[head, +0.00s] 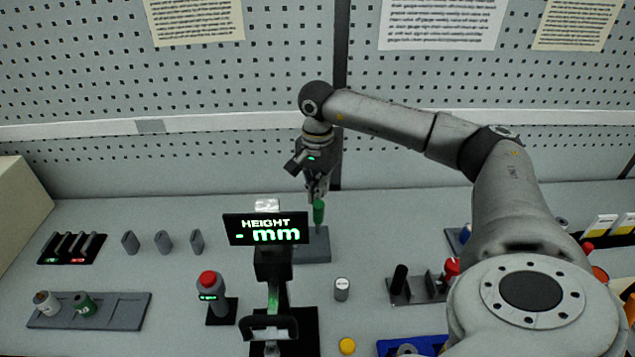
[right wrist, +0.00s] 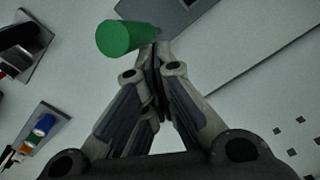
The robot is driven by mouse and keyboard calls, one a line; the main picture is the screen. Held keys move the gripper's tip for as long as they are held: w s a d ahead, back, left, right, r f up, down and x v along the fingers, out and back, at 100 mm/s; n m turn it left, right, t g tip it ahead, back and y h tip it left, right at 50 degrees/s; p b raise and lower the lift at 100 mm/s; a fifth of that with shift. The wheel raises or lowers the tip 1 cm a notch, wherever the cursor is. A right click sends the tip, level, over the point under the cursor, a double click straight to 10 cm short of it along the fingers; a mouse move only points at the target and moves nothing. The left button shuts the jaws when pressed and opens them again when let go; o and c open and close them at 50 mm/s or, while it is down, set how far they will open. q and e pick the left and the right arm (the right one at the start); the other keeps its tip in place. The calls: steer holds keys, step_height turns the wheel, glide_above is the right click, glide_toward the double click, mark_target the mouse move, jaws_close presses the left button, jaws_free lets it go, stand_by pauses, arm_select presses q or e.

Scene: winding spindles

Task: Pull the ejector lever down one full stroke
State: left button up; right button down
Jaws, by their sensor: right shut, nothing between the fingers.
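A green handle (head: 318,212), which looks like the ejector lever, stands upright over a grey base block (head: 313,246) at the back middle of the bench in the head view. My right gripper (head: 318,194) is at its top end, pointing down, with its fingers shut and empty. In the right wrist view the green handle (right wrist: 128,37) shows its round end just beside the closed fingertips (right wrist: 157,52). I cannot tell whether they touch. My left gripper is not in view.
A black height display (head: 265,229) stands in front, left of the lever. A red-topped button post (head: 209,290), a grey tray with two spools (head: 120,311) and a grey cylinder (head: 342,289) lie nearer. A black-knobbed fixture (head: 400,279) stands right. A pegboard wall (head: 250,80) closes the back.

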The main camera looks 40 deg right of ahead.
steer(key=shift+w+d+f, duration=0.1)
steer(key=shift+w+d, duration=0.3)
steer(key=shift+w, duration=0.1)
steer(key=shift+w+d+f, duration=0.1)
steer(key=shift+w+d, duration=0.15)
steer(key=shift+w+d+f, duration=0.15)
steer(key=shift+w+d, duration=0.2)
steer(key=shift+w, duration=0.1)
step_height(320, 180, up, 9)
steer(key=p, duration=0.6)
steer(key=shift+w+d, duration=0.35)
stand_by(0.4)
